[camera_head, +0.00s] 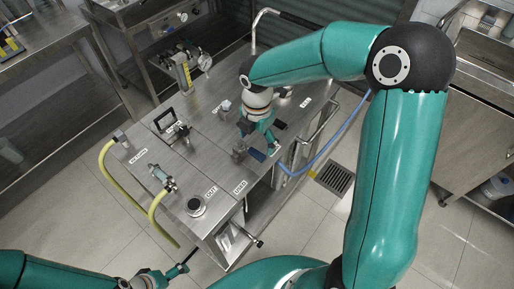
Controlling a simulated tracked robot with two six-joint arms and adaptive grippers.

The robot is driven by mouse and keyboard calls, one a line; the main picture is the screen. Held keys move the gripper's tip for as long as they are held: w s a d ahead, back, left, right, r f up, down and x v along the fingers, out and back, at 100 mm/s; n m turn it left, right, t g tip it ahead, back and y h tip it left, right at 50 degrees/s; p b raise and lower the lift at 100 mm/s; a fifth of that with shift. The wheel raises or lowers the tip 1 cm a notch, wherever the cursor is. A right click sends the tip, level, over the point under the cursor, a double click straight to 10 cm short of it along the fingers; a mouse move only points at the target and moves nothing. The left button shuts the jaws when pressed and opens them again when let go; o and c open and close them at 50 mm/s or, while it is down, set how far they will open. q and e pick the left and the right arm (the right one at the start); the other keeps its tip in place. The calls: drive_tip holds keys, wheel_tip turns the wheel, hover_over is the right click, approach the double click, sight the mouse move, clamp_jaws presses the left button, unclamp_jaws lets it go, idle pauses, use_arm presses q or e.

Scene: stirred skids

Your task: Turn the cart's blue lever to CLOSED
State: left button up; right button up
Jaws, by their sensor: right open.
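The steel cart (215,127) stands in the middle of the head view, with labels and fittings on its top. A small dark blue piece (257,155) near the cart's right edge looks like the blue lever; it is too small to tell its setting. My right gripper (259,138) is open and points down just above and behind this piece. I cannot tell whether its fingers touch it, and they partly hide the fittings there.
A yellow hose (112,183) loops off the cart's left side. A blue hose (325,158) hangs at its right.

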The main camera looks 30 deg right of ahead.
wheel_tip(320, 180, up, 6)
drive_tip(key=shift+r, duration=0.2)
drive_tip(key=shift+s, duration=0.1)
idle(0.4)
